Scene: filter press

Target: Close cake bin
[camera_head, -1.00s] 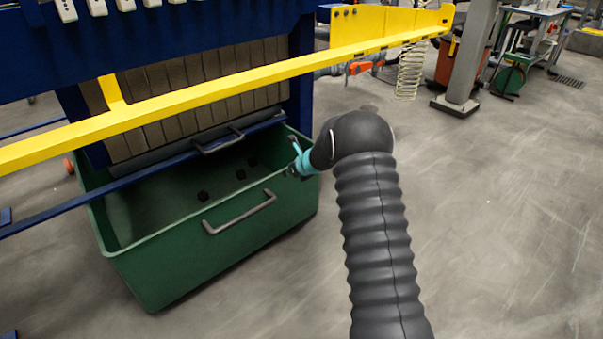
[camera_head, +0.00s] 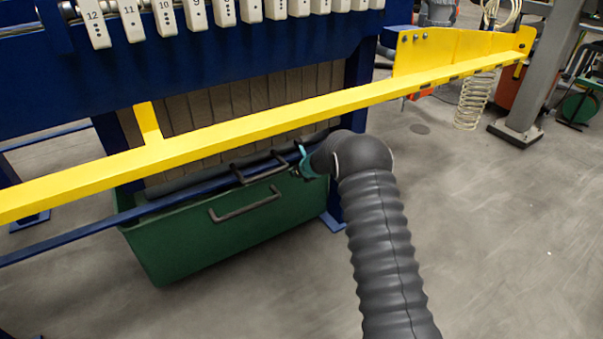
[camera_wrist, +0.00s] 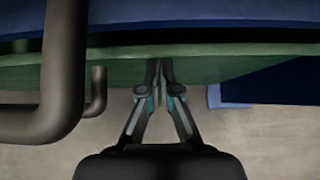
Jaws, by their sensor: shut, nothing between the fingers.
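The green cake bin (camera_head: 215,240) sits under the blue filter press, its open top now mostly covered by the press frame and blue rail. Its grey front handle (camera_head: 245,208) faces me. My gripper (camera_head: 300,160) is at the bin's right front rim, its tips partly hidden by my dark sleeved arm. In the wrist view my gripper (camera_wrist: 160,65) is shut and empty, its tips against or very close to the green bin wall (camera_wrist: 205,68). A dark handle bar (camera_wrist: 65,70) stands large at the left there.
A yellow beam (camera_head: 250,118) crosses in front of the press above the bin. A blue rail (camera_head: 110,222) runs low at the left. A coiled hose (camera_head: 474,100) hangs by a grey post (camera_head: 535,80) at the right.

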